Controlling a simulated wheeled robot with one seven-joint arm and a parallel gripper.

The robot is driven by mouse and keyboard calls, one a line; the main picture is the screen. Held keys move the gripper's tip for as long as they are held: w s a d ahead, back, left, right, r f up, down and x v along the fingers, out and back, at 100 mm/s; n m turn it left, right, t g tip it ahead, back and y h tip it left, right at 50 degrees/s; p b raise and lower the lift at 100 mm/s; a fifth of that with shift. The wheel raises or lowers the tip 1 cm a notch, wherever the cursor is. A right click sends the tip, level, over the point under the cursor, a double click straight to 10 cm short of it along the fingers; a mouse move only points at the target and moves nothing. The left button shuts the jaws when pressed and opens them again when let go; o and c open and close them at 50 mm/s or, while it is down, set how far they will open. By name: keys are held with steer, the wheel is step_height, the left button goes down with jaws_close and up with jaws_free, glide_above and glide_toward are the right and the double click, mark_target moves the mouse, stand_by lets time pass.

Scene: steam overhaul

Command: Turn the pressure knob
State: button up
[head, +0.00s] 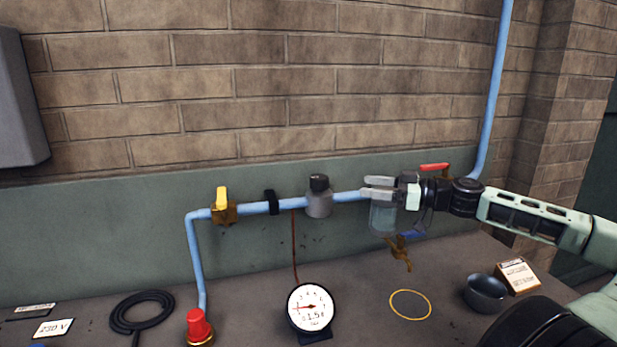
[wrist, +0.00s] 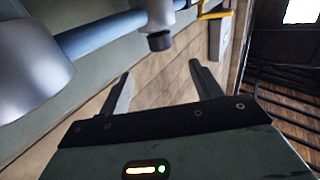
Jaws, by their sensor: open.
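The pressure knob (head: 319,184) is a dark cap on top of a grey regulator body (head: 319,205) in the blue pipe line. In the wrist view the dark knob (wrist: 160,41) shows ahead of the fingers, near the top middle. My gripper (head: 366,187) is open and points left, a little to the right of the knob and apart from it. Its two fingers (wrist: 159,72) have nothing between them. The round pressure gauge (head: 311,308) stands below on the bench; its printed or shown number looks like 1.5.
A yellow-handled valve (head: 222,201) and a black clamp (head: 270,202) sit left on the pipe. A clear bowl (head: 382,217) hangs below my gripper. A red-handled valve (head: 434,167) is behind my wrist.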

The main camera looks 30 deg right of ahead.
mark_target(317, 177)
steer(key=p+x, duration=0.5)
steer(key=x, duration=0.9)
steer(key=shift+w+a+r+p, duration=0.1)
steer(key=shift+w+a+p, duration=0.1)
steer(key=shift+p, duration=0.15)
steer(key=shift+w+a, duration=0.4)
steer(key=shift+w, duration=0.1)
steer(key=c, duration=1)
